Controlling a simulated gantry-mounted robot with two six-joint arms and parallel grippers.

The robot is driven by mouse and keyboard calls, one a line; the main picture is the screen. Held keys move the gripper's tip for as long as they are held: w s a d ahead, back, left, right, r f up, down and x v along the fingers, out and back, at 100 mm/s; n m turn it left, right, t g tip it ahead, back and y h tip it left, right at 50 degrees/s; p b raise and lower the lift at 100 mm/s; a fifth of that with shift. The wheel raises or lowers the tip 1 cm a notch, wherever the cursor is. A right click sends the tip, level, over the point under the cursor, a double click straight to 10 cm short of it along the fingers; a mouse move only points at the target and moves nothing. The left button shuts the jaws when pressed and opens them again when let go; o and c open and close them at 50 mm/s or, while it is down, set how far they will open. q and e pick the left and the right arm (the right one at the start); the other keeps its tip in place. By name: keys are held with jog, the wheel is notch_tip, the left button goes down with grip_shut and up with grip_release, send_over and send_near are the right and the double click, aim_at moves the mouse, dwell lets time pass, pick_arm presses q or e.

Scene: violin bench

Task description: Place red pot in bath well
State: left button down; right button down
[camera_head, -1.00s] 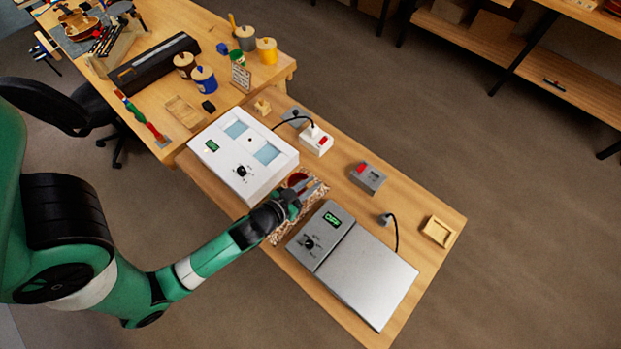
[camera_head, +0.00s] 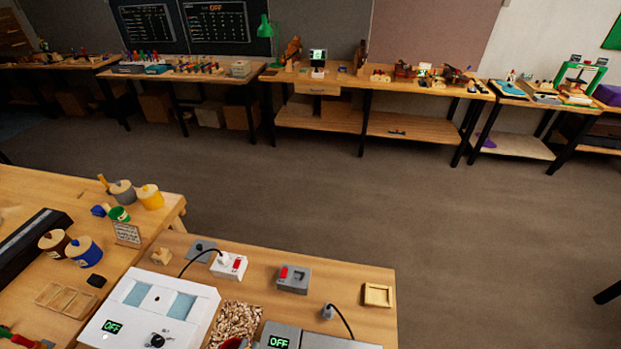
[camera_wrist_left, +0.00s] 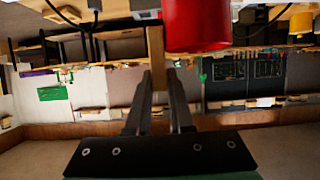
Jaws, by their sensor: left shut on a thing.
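The red pot (camera_wrist_left: 195,25) shows large at the top of the left wrist view, at the tips of my left gripper (camera_wrist_left: 158,78). The gripper's two fingers are drawn together on it; the exact contact is hard to see. In the head view, only a bit of the red pot (camera_head: 232,344) shows at the bottom edge, in front of the wood shavings. My left gripper (camera_head: 248,345) is almost wholly cut off there. The white bath unit (camera_head: 120,320) has two pale blue wells (camera_head: 181,305), a knob and a display reading OFF. My right gripper is out of view.
A steel unit (camera_head: 310,338) with an OFF display stands right of the shavings tray (camera_head: 236,322). Behind are a white switch box (camera_head: 229,266), a grey box (camera_head: 292,279) and a small wooden tray (camera_head: 378,294). Several lidded pots, including a blue one (camera_head: 84,251), stand on the left bench.

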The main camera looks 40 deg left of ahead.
pick_arm(q)
jog(key=shift+a+r, duration=0.1)
jog(key=shift+a, duration=0.2)
jog(key=w, duration=0.9)
jog(key=w+d+r+m+t+h, duration=0.1)
jog(key=w+d+r+m+h, duration=0.1)
jog(key=w+d+m+h, duration=0.3)
jog(key=s+r+p, duration=0.3)
jog(key=r+p, duration=0.4)
jog(key=p, duration=0.2)
jog(key=s+r+h+p, duration=0.1)
jog(key=s+r+p, duration=0.3)
jog(key=r+p, duration=0.4)
jog(key=shift+s+d+r+p, duration=0.25)
jog(key=shift+d+p, duration=0.05)
jog(key=shift+p, duration=0.5)
jog(key=shift+f, duration=0.1)
